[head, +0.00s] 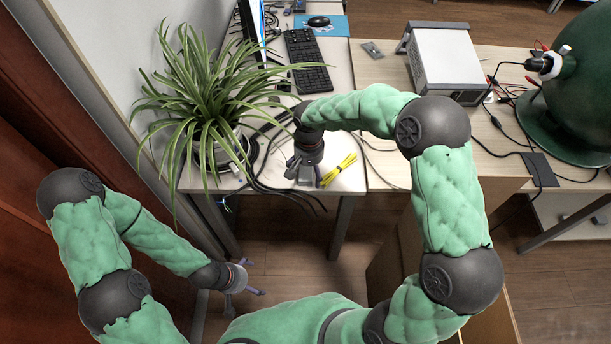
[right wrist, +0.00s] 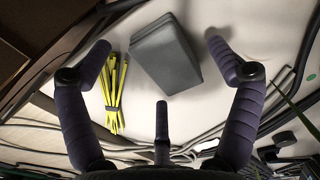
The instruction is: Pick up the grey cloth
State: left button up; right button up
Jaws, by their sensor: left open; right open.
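The grey cloth (right wrist: 168,60) looks like a thick folded block on the pale desk in the right wrist view. It lies between and beyond the spread fingers of my right gripper (right wrist: 165,75), apart from them as far as I can tell. In the head view my right gripper (head: 305,172) hangs over the desk's front edge, open and empty, and largely hides the cloth. My left gripper (head: 243,281) is open and empty, low at the left, below desk height and away from the cloth.
A yellow cable bundle (head: 339,170) lies right beside the cloth; it also shows in the right wrist view (right wrist: 115,92). Black cables (head: 268,165) and a potted spider plant (head: 210,110) are to the left. A keyboard (head: 307,60) and grey device (head: 443,60) stand further back.

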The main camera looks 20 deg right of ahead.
aim_at(309, 172)
jog(key=shift+r, duration=0.1)
jog(key=c, duration=0.9)
jog(key=shift+c, duration=0.2)
jog(key=shift+r, duration=0.55)
notch_tip(309, 172, up, 2)
jog(key=shift+r+p, duration=0.1)
jog(key=shift+p, duration=0.6)
jog(key=s+a+r+p, duration=0.1)
jog(key=s+a+r, duration=0.1)
jog(key=s+r, duration=0.1)
jog(key=s+a+r+p, duration=0.2)
jog(key=s+r, duration=0.1)
jog(key=s, duration=0.2)
jog(key=s+a+r+p, duration=0.2)
jog(key=s+r, duration=0.1)
jog(key=s, duration=0.1)
jog(key=shift+s+a+r, duration=0.2)
jog(key=shift+a+r, duration=0.05)
jog(key=shift+r, duration=0.05)
